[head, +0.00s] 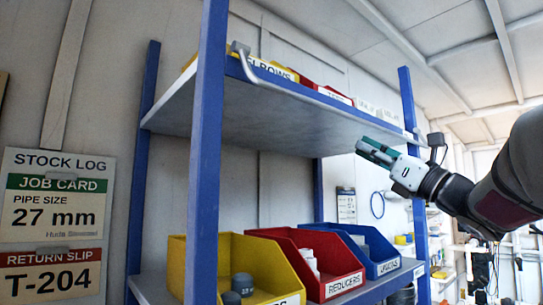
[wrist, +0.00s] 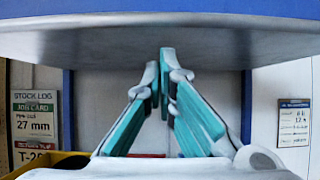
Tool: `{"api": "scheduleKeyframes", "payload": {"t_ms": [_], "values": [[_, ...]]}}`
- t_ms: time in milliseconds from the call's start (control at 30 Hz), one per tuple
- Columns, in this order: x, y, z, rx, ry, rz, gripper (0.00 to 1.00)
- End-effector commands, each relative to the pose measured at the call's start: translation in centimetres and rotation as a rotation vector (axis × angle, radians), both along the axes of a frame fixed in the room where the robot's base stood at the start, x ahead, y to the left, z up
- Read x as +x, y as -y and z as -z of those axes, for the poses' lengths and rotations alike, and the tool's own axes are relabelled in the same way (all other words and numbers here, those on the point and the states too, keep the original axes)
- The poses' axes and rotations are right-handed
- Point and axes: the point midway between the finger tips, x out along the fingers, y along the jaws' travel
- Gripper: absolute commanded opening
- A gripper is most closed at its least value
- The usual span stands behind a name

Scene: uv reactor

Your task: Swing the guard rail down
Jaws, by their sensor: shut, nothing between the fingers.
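The guard rail (head: 290,92) is a thin pale grey bar. It runs along the front of the upper shelf (head: 225,120), in front of the bins there, with a bent end at a bracket on the left. My gripper (head: 360,147), with teal finger pads, is at the right, below the rail and the shelf's front edge. Its fingers are shut at the tips and empty. In the wrist view the fingertips (wrist: 167,56) point in under the shelf's grey underside (wrist: 100,45).
Blue uprights (head: 208,150) frame the shelf. Yellow (head: 285,270), red (head: 325,245) and blue (head: 383,250) bins stand on the lower shelf. Open space lies between the shelves. A stock log board (head: 55,215) hangs on the left wall.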

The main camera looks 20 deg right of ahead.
Motion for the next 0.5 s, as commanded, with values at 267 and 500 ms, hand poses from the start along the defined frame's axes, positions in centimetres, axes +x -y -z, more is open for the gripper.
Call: {"api": "scheduleKeyframes", "payload": {"t_ms": [267, 500], "values": [[-2.5, 0.8, -0.9, -0.002, 0.002, 0.000, 0.00], [-2.6, 0.8, -0.9, -0.001, 0.001, 0.000, 0.00]]}}
